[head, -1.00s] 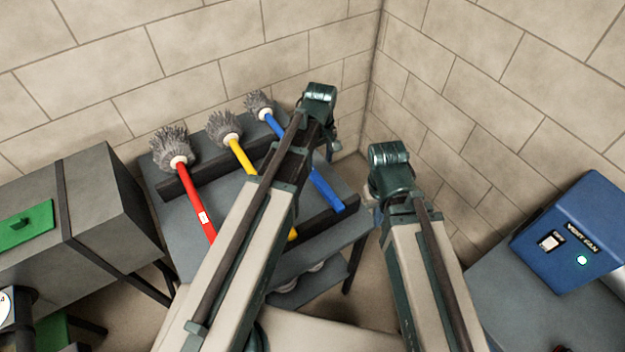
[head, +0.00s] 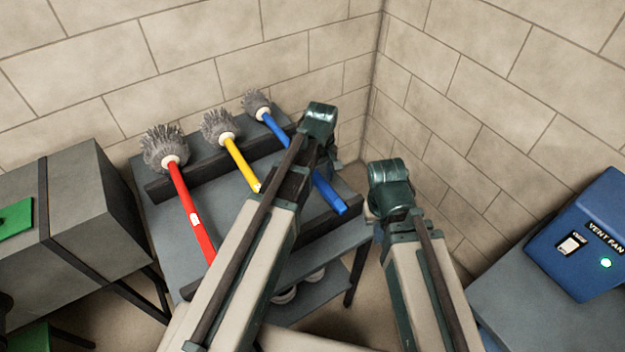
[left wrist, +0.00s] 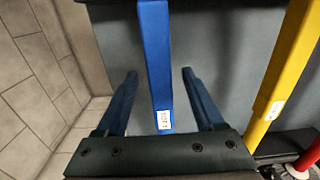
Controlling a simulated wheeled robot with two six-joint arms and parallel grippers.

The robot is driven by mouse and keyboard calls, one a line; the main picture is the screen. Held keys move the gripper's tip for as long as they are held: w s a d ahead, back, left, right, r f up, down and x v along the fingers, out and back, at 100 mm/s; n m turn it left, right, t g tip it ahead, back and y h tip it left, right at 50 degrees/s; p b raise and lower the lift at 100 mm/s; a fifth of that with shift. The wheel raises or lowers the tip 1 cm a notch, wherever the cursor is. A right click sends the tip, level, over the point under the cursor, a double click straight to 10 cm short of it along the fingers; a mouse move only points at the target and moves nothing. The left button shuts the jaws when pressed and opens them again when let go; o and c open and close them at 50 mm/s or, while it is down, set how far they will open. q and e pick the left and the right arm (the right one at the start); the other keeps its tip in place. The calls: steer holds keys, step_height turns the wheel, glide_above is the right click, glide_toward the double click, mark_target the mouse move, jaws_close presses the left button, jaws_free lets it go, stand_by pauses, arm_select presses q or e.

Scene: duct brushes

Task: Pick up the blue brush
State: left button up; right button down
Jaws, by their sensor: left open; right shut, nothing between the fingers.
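The blue brush (head: 327,190) lies on the slanted rack, furthest right of the three brushes, its grey bristle head at the back by the wall. My left arm hides the middle of its handle. In the left wrist view the blue handle (left wrist: 155,50), with a white label near its end, runs between the two fingers of my left gripper (left wrist: 159,74). That gripper is open, with a gap on each side of the handle. I cannot tell how far the fingertips are above or around it. My right gripper's fingers are hidden behind my right arm.
A yellow brush (head: 240,164) and a red brush (head: 190,210) lie to the left on the same rack (head: 165,225). Brick walls meet behind it. A grey cabinet (head: 85,215) stands left; a blue vent fan box (head: 570,250) stands right.

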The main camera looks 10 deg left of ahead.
arm_select(q)
steer(key=shift+f, duration=0.15)
jaws_close()
stand_by(1.4)
